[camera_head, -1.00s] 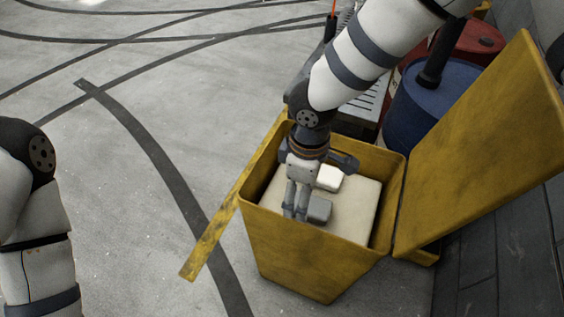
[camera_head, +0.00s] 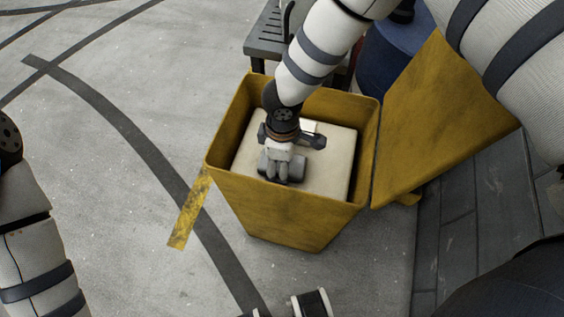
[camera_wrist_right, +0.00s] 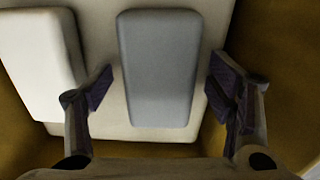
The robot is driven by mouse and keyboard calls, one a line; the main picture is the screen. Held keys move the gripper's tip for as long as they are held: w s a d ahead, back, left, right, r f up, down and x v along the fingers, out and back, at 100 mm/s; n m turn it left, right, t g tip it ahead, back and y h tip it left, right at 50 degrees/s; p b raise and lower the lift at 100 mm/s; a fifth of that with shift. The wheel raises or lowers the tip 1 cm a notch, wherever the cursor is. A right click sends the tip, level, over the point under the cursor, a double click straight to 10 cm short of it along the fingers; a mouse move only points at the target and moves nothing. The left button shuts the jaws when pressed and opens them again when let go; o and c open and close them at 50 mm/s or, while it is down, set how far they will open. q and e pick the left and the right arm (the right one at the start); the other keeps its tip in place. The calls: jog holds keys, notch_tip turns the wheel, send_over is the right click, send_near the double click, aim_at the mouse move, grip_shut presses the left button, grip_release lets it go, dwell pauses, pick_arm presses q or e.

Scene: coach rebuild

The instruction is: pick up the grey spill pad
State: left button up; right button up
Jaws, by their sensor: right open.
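The grey spill pad (camera_wrist_right: 160,68) is a rounded grey block on a cream surface inside the yellow bin. In the right wrist view it lies between the two open fingers of my right gripper (camera_wrist_right: 159,82), with a gap on each side. In the head view my right gripper (camera_head: 281,172) reaches down into the bin and hides much of the grey pad (camera_head: 298,171). My left arm shows at the left edge of the head view, but I cannot make out its gripper.
The yellow bin (camera_head: 270,212) stands on the floor with its lid (camera_head: 425,125) open to the right. A white block (camera_wrist_right: 38,55) lies left of the grey pad in the wrist view. A blue drum (camera_head: 385,60) and a grey slatted surface (camera_head: 268,35) stand behind the bin.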

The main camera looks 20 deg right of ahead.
jog(key=shift+r, duration=0.1)
jog(key=c, duration=1.1)
notch_tip(320, 180, up, 10)
jog(key=shift+p, duration=0.6)
